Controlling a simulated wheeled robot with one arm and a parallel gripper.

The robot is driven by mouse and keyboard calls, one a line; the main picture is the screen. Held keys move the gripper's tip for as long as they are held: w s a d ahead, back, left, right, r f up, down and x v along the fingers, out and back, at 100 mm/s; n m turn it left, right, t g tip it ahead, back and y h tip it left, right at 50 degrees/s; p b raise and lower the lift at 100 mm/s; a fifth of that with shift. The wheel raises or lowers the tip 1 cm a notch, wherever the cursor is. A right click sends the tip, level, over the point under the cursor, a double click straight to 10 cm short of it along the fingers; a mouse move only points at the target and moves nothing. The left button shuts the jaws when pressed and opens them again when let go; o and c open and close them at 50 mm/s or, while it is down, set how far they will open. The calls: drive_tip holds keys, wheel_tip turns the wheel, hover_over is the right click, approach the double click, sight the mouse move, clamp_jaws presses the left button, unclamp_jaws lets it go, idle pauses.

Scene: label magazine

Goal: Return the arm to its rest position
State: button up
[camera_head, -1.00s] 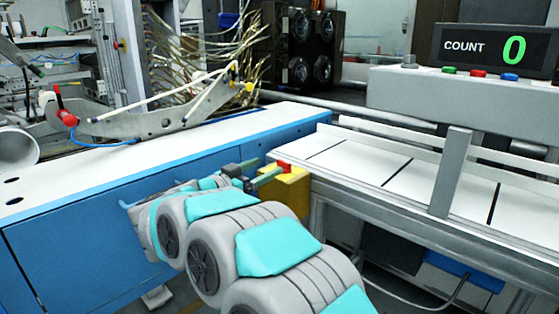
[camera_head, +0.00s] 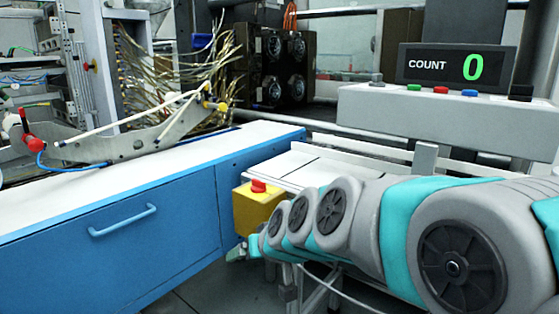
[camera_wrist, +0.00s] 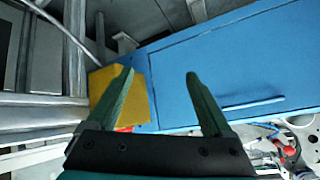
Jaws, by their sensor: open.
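My arm, grey with teal covers, reaches in from the right in the head view. My gripper (camera_head: 240,252) hangs low, just below and beside the yellow box (camera_head: 256,210) with a red button (camera_head: 258,186). In the wrist view my gripper (camera_wrist: 160,78) has its two green fingers spread apart with nothing between them. The yellow box (camera_wrist: 118,88) shows behind the left finger there, and the blue cabinet front (camera_wrist: 215,70) fills the background beyond the fingers. Part of the gripper is hidden by the arm in the head view.
A blue cabinet with a white top (camera_head: 100,185) and a drawer handle (camera_head: 123,220) stands at left. A white-topped conveyor (camera_head: 300,165) runs behind my arm. A console (camera_head: 440,115) with coloured buttons stands behind it, under a display (camera_head: 457,66) reading COUNT 0. Some floor shows below.

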drive_tip(key=s+d+f+g+h, duration=0.1)
drive_tip(key=s+d+f+g, duration=0.1)
drive_tip(key=s+d, duration=0.3)
drive_tip(key=s+d+f+m+g+h, duration=0.1)
drive_tip(key=s+d+f+g, duration=0.1)
drive_tip(key=s+d+f, duration=0.3)
drive_tip(key=s, duration=0.3)
drive_tip(key=shift+s+d+f+h, duration=0.15)
drive_tip(key=shift+s+f+h, duration=0.1)
drive_tip(key=shift+s+h, duration=0.1)
drive_tip(key=s+d+f+m+g+h, duration=0.1)
drive_tip(key=s+d, duration=0.2)
drive_tip(key=s, duration=0.2)
drive_tip(key=s+d+f+g, duration=0.1)
drive_tip(key=s+d+g, duration=0.1)
drive_tip(key=s+d, duration=0.2)
drive_tip(key=s+d+f+m+g+h, duration=0.1)
drive_tip(key=s+d+g, duration=0.1)
drive_tip(key=s, duration=0.6)
drive_tip(key=shift+d+f+m+h, duration=0.15)
drive_tip(key=shift+d+f+h, duration=0.05)
drive_tip(key=shift+d, duration=0.25)
drive_tip(key=shift+d+f+m+h, duration=0.15)
drive_tip(key=shift+d+f, duration=0.05)
drive_tip(key=shift+d, duration=0.2)
